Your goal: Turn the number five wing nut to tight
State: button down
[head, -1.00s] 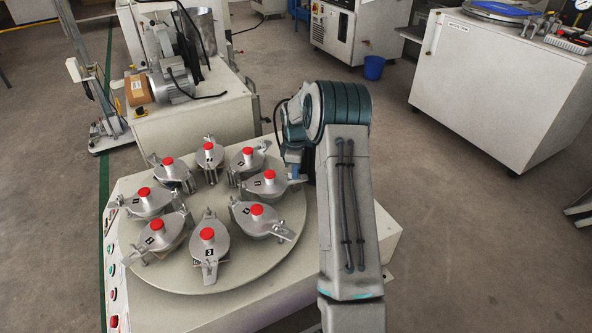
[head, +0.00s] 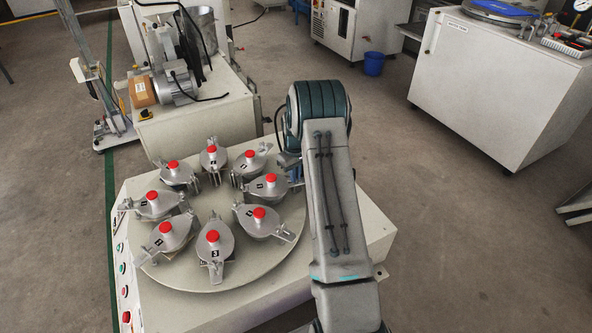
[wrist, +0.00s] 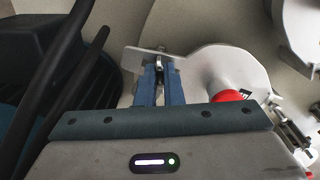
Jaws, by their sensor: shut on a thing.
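Several round metal clamps with red knobs stand in a ring on the round turntable (head: 217,282). The clamp at the right of the ring (head: 258,190) is beside my gripper (head: 294,168); its number is too small to read surely. In the wrist view, my gripper's blue fingers (wrist: 160,80) are shut on a small wing nut (wrist: 159,64) at the slotted end of that clamp's lid (wrist: 212,68). The fingers cover most of the nut, so its angle is unclear. The lid's red knob (wrist: 229,95) is partly hidden by my gripper's body.
Neighbouring clamps (head: 259,222) stand close on the near side. A bench with a motor (head: 178,87) stands behind the turntable. Buttons line the machine's left edge (head: 123,268). Open floor lies to the right, before a white cabinet (head: 480,95).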

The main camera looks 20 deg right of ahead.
jog(key=m+p, duration=0.1)
jog(key=m, duration=0.3)
jog(key=shift+a+m+p, duration=0.1)
jog(key=shift+m+p, duration=0.2)
jog(key=shift+p, duration=0.05)
dwell(0.4)
jog(key=c, duration=1.6)
grip_release()
jog(key=shift+o, duration=0.2)
notch_tip(320, 180, up, 14)
jog(key=p, duration=0.4)
